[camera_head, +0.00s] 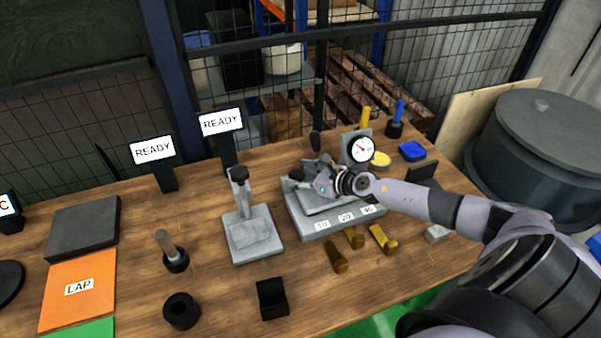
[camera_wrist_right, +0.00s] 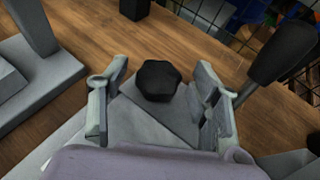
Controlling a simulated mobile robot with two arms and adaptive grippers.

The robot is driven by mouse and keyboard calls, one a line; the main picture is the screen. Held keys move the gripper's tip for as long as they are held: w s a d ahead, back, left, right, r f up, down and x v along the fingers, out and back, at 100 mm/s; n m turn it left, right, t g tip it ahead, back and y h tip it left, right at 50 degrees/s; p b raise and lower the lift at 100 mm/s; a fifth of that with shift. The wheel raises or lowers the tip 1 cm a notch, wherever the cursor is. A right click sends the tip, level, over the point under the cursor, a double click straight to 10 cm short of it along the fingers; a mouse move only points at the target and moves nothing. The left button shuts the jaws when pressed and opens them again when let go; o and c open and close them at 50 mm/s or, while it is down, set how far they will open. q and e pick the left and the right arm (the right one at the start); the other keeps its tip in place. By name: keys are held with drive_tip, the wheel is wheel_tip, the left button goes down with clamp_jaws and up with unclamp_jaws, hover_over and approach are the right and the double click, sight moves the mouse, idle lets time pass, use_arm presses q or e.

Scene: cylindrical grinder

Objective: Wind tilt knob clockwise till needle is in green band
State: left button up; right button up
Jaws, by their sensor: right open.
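A black lobed knob (camera_wrist_right: 158,80) shows in the right wrist view, on a grey sloped block (camera_wrist_right: 165,120). My right gripper (camera_wrist_right: 161,88) is open, with one finger on each side of the knob and a gap on both sides. My left gripper is not in view.
A black-handled lever (camera_wrist_right: 283,48) rises close to the right finger in the wrist view. A grey stand (camera_head: 253,236) is left of the fixture. Several brass pieces (camera_head: 383,239) lie in front of it. The wooden table (camera_head: 215,285) has bare room at the front.

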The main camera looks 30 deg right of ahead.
drive_tip(key=shift+w, duration=0.15)
drive_tip(key=shift+c, duration=0.2)
drive_tip(key=c, duration=1.1)
drive_tip(key=m+h+p, duration=0.1)
drive_tip(key=p, duration=0.3)
drive_tip(key=m+h+p, duration=0.1)
drive_tip(key=h+p, duration=0.1)
drive_tip(key=p, duration=0.2)
drive_tip(key=m+h+p, duration=0.1)
drive_tip(key=p, duration=0.3)
drive_tip(key=shift+a+r+m+t+p, duration=0.25)
drive_tip(key=shift+r+m+t+p, duration=0.05)
drive_tip(key=shift+r+m, duration=0.1)
drive_tip(key=shift+c, duration=0.2)
drive_tip(key=shift+f+m+h+p, duration=0.3)
drive_tip(key=shift+m+h+p, duration=0.25)
drive_tip(key=shift+h, duration=0.25)
drive_tip(key=o, duration=1.1)
drive_tip(key=shift+f, duration=0.1)
drive_tip(key=shift+o, duration=0.4)
